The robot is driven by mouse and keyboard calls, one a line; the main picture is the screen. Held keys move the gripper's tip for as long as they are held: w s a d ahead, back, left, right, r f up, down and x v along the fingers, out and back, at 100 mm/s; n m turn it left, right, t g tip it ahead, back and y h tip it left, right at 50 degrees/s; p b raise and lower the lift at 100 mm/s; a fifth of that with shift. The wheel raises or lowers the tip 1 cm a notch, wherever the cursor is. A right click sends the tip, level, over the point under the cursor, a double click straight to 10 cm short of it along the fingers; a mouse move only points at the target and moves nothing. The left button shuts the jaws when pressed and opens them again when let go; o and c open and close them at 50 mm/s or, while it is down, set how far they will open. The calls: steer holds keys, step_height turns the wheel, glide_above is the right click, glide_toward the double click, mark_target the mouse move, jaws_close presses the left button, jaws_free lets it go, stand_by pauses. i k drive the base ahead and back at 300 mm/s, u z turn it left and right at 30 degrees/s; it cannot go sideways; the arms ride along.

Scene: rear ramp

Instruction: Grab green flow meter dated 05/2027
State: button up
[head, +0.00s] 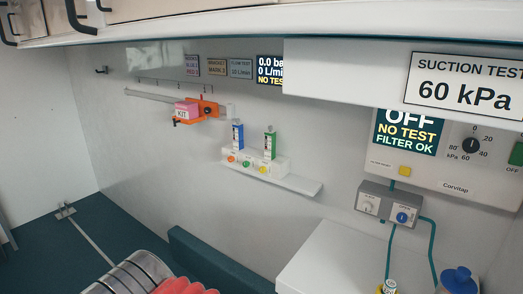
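A green flow meter (270,144) stands upright on a small white wall shelf (300,184), in the middle of the head view. A similar blue flow meter (238,136) stands just to its left. Both stand behind a white block (268,164) with orange, green and yellow round knobs. The labels on the meters are too small to read, so I cannot see a date. My gripper is not in view.
An orange bracket (207,110) on a wall rail holds a pink box marked KIT (187,109), left of the meters. A suction panel (440,155) and grey valve box (390,205) are at right. A white cabinet (340,262) stands below. Silver and red items sit at bottom.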

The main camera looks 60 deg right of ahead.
mark_target(270, 138)
steer(key=i, duration=0.9)
steer(key=z, duration=0.05)
